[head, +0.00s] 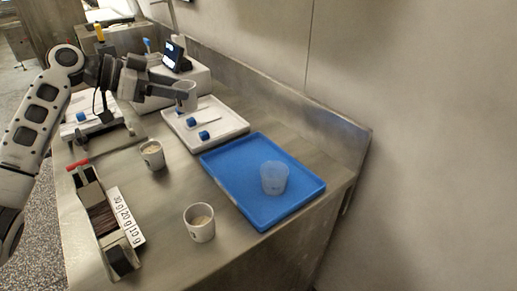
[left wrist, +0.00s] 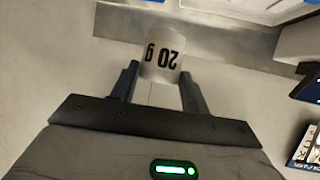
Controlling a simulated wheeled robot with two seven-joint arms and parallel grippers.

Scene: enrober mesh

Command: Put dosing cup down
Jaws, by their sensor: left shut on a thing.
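My left gripper (head: 176,92) is shut on a small whitish dosing cup (head: 187,98). In the head view the cup appears upright, in front of the white tray's far end; I cannot tell its exact height. In the left wrist view the cup (left wrist: 162,58) sits between the two fingers (left wrist: 158,85) and shows a "20 g" mark, upside down there. Two similar cups with brownish contents stand on the steel table: one (head: 152,155) left of the white tray, one (head: 200,223) nearer the front. My right gripper is out of view.
A white tray (head: 231,129) holds blue-ended tools. A blue tray (head: 252,211) holds a translucent cup (head: 274,179). A dark slotted holder (head: 100,215) has labels "30 g", "20 g", "10 g" (head: 125,216). A screen device (head: 176,57) stands behind. Bare table lies between the two cups.

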